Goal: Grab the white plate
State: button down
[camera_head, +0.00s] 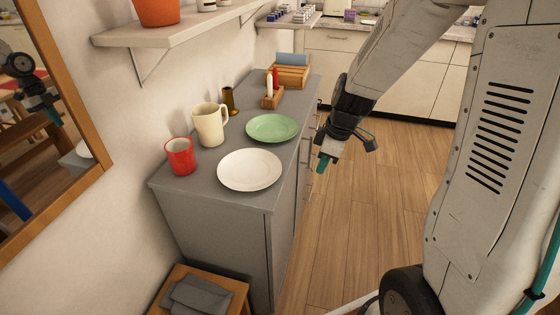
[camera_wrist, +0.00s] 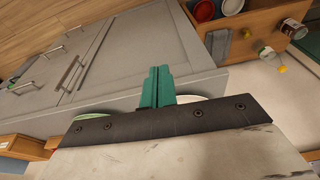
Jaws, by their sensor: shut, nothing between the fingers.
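The white plate (camera_head: 250,170) lies flat on the near end of the grey cabinet top in the head view. In the wrist view only a pale rim (camera_wrist: 190,99), which looks like the white plate, shows behind my gripper's body. My gripper (camera_head: 322,163) is to the right of the plate, beyond the cabinet's edge and apart from it. Its teal fingers (camera_wrist: 157,87) are closed together with nothing between them.
A green plate (camera_head: 272,128) lies just behind the white plate. A red cup (camera_head: 180,156) and a cream pitcher (camera_head: 209,124) stand to its left by the wall. A wall shelf (camera_head: 180,30) hangs above. The wooden floor (camera_head: 350,220) right of the cabinet is clear.

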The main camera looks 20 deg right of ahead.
aim_at(278, 170)
jog(key=shift+n, duration=0.3)
jog(key=w+a, duration=0.2)
jog(key=a, duration=0.1)
jog(key=w+a+f, duration=0.1)
jog(key=w+a, duration=0.4)
jog(key=a, duration=0.1)
jog(key=shift+w+f, duration=0.4)
jog(key=shift+f, duration=0.75)
